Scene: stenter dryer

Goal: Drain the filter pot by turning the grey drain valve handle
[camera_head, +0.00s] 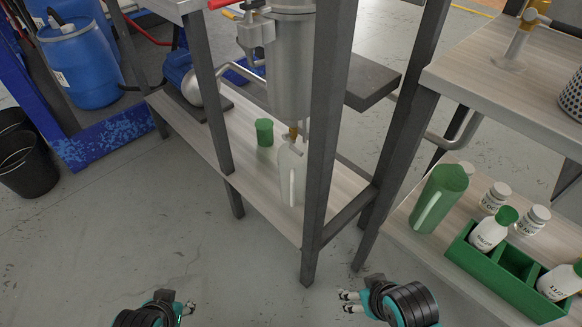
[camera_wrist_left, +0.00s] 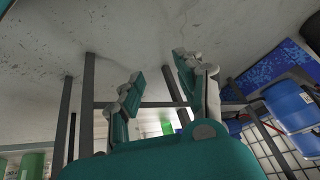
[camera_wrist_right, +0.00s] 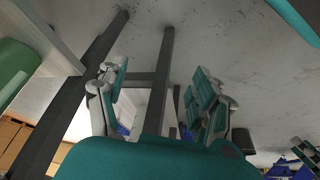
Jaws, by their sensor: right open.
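The grey metal filter pot (camera_head: 290,70) hangs upright in a dark steel frame in the head view. A brass drain fitting (camera_head: 293,132) sits at its bottom. The grey drain valve handle cannot be made out clearly; a frame post partly covers that spot. A pale jug (camera_head: 289,178) stands on the lower shelf under the outlet. My left gripper (camera_head: 188,308) is low in the head view, open and empty; its parted fingers show in the left wrist view (camera_wrist_left: 158,82). My right gripper (camera_head: 347,301) is open and empty in front of the frame, also in the right wrist view (camera_wrist_right: 158,88).
Dark posts (camera_head: 322,150) stand between my grippers and the pot. A green cup (camera_head: 264,131) is on the lower shelf (camera_head: 205,133). At right, a bench holds a green jug (camera_head: 438,198) and a green bottle crate (camera_head: 490,283). The floor in front is clear.

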